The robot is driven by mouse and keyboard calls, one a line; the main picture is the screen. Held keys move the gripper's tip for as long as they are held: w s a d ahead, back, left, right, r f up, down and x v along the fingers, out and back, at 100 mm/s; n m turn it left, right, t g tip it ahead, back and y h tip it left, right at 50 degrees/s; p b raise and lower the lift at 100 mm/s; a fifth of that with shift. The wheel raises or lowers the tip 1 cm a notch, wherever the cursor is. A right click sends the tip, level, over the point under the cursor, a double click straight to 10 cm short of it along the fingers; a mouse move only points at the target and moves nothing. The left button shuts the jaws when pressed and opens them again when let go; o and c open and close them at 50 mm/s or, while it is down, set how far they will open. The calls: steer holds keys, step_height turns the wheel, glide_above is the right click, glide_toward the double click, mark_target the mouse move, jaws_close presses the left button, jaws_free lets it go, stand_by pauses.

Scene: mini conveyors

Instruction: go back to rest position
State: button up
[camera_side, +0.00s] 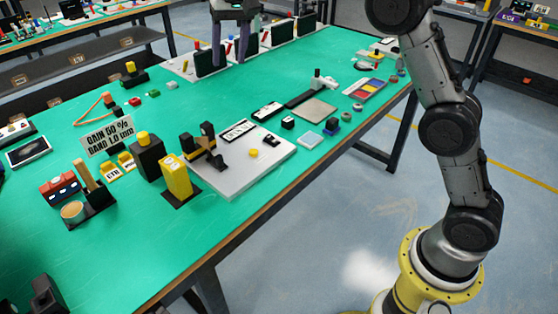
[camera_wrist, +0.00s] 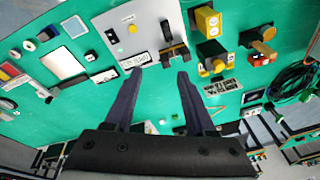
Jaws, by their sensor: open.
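My gripper (camera_side: 229,60) is at the top of the side view, with its two dark purple fingers pointing down above the back part of the green table (camera_side: 120,235). In the wrist view my gripper (camera_wrist: 160,73) shows its fingers spread apart with nothing between them. A grey plate (camera_side: 235,185) carrying a black bracket, a small label and a yellow button lies nearer the front; the plate also shows in the wrist view (camera_wrist: 118,32) beyond the fingertips. The upper part of my gripper is cut off in the side view.
White units with black panels (camera_side: 205,60) stand near my gripper at the back. A yellow block (camera_side: 175,178), a black block with a yellow knob (camera_side: 148,155) and a sign (camera_side: 108,135) stand upright at left. The front left table surface is mostly clear.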

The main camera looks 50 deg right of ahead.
steer(key=s+d+r+n+t, duration=0.15)
steer(key=s+r, duration=0.25)
steer(key=s, duration=0.7)
steer(key=s+d+r+t, duration=0.1)
steer(key=s+d+r, duration=0.25)
steer(key=s, duration=0.75)
steer(key=s+f+n, duration=0.3)
steer(key=s+f, duration=1.2)
steer(key=s, duration=0.1)
steer(key=shift+d+f+t, duration=0.15)
steer(key=shift+f+t, duration=0.1)
steer(key=shift+t, duration=0.1)
steer(key=shift+n, duration=0.25)
steer(key=shift+c, duration=0.2)
